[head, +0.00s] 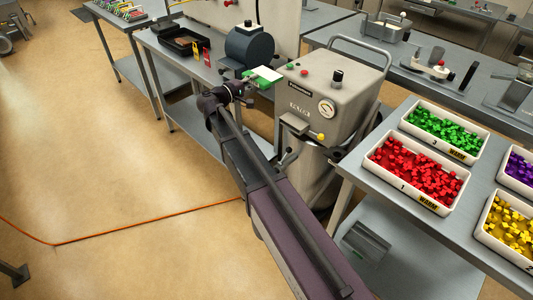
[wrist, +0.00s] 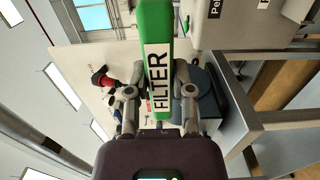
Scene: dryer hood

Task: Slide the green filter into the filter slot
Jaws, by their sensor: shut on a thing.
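The green filter (head: 263,75) has a white label and is held at the end of my arm, just left of the beige machine's upper body (head: 325,105). In the wrist view the filter (wrist: 158,60) stands lengthwise between the fingers, its label reading FILTER, with its far end beyond the top edge. My gripper (wrist: 158,100) is shut on its near part. The beige machine also shows in the wrist view (wrist: 245,25), to the right of the filter and apart from it in the picture.
The machine carries a round gauge (head: 326,107), knobs and a rail. A dark rounded unit (head: 249,46) stands on the bench behind my gripper. Trays of red pieces (head: 413,173) and green pieces (head: 442,131) are on the right table. The floor at left is open, crossed by an orange cable (head: 140,222).

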